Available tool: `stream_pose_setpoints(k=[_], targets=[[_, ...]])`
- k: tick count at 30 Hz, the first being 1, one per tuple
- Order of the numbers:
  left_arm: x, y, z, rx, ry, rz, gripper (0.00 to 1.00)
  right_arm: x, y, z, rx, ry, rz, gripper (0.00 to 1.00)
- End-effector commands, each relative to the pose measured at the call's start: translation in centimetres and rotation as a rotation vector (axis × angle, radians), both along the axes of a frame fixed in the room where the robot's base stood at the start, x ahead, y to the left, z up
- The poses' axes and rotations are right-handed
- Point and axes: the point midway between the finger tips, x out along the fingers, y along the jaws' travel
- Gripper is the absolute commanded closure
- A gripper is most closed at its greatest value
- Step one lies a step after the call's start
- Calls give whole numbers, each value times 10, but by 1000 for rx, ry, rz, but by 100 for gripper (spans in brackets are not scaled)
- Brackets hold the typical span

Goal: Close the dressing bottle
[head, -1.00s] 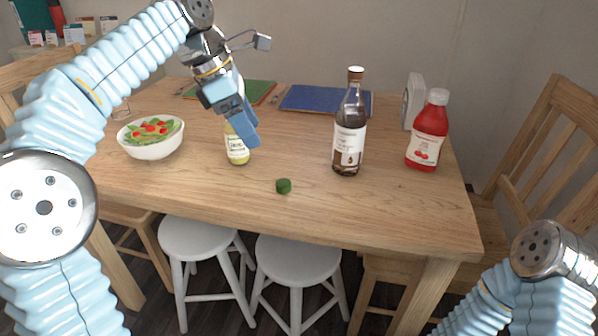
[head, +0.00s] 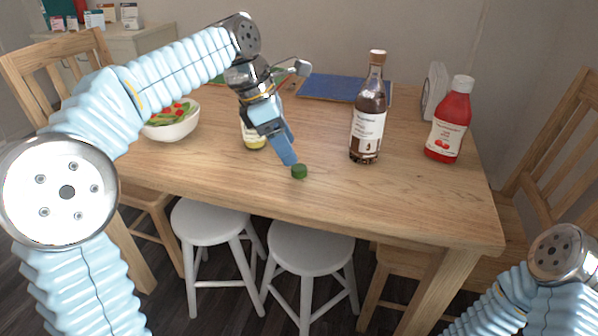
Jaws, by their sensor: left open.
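The dressing bottle (head: 254,138) is a small yellowish bottle with a white label, upright on the wooden table. My left gripper hides its upper part. A small dark green cap (head: 299,172) lies on the table to the right of the bottle, near the front edge. My left gripper (head: 289,160) is open and empty, its blue fingers pointing down just above and left of the cap. I cannot tell if a finger touches the cap. My right arm shows at the lower right, but its gripper is out of view.
A dark brown bottle (head: 368,125) and a red ketchup bottle (head: 449,125) stand to the right. A salad bowl (head: 173,124) is at the left, partly behind my left arm. A blue placemat (head: 345,90) lies at the back. Two white stools (head: 310,246) stand in front of the table.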

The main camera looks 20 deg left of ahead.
Motion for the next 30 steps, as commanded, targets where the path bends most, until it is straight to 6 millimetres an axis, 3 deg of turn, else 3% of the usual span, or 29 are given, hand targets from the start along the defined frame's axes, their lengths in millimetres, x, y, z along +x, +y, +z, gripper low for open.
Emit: stream_pose_setpoints(k=[8,19,30], targets=[[0,-1,-2,0,1,0,36,0,0,0,0,0,0,10],[6,-18,-45,0,2,-2,36,1,-3,-10,-4,-3,-6,10],[7,-19,-48,0,1,0,36,2,-3,-10,-5,-2,-6,10]])
